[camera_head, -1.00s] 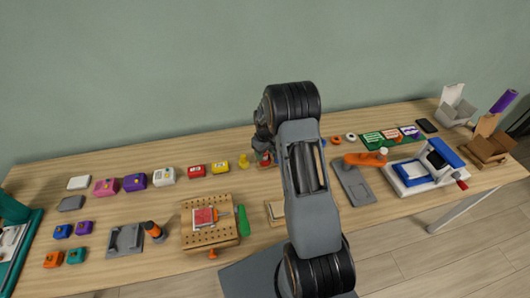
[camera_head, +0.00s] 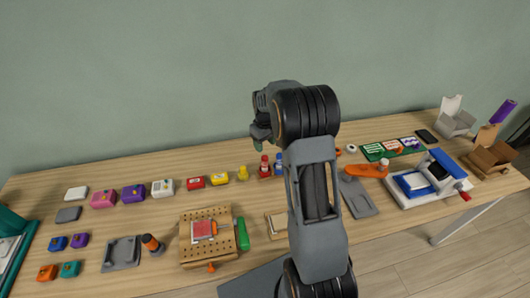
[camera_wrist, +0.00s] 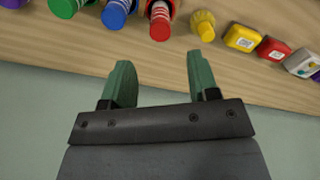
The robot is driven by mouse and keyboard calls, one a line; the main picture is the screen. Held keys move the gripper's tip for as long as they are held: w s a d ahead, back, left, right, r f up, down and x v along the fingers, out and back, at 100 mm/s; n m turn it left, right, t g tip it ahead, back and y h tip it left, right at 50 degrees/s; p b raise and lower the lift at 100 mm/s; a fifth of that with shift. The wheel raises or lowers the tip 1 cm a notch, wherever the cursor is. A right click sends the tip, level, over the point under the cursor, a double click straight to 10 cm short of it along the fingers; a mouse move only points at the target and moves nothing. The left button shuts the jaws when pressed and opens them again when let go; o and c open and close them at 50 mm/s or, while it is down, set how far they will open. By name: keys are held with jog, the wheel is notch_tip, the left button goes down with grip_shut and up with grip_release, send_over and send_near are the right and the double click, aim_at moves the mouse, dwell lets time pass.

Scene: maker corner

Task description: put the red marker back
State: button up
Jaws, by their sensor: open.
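The red marker (camera_head: 265,166) stands upright at the back of the table, in what looks like a wooden holder; it also shows at the top of the wrist view (camera_wrist: 160,24). The blue marker (camera_head: 278,161) stands right beside it, and in the wrist view a green marker (camera_wrist: 65,6) stands further left. My gripper (camera_wrist: 160,78) is open, its two green fingers apart with nothing between them. It is above the red marker and clear of it. My arm hides part of the table right of the markers in the head view.
A yellow piece (camera_head: 243,173) stands close to the markers, with yellow (camera_head: 219,179) and red (camera_head: 194,182) boxes further left. A pegboard block (camera_head: 207,237) lies in front. An orange tool (camera_head: 366,170) and a white-blue press (camera_head: 427,180) are at right.

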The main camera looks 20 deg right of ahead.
jog(key=s+a+r+m+t, duration=0.1)
jog(key=s+a+r+t, duration=0.1)
jog(key=s+a+r, duration=0.4)
jog(key=s+a+r+m+t, duration=0.1)
jog(key=s+a+r, duration=0.2)
jog(key=s+r, duration=0.6)
jog(key=s+a+f+m+t, duration=0.1)
jog(key=s+a, duration=0.1)
jog(key=s, duration=0.6)
jog(key=shift+s+f, duration=0.3)
jog(key=shift+f, duration=0.05)
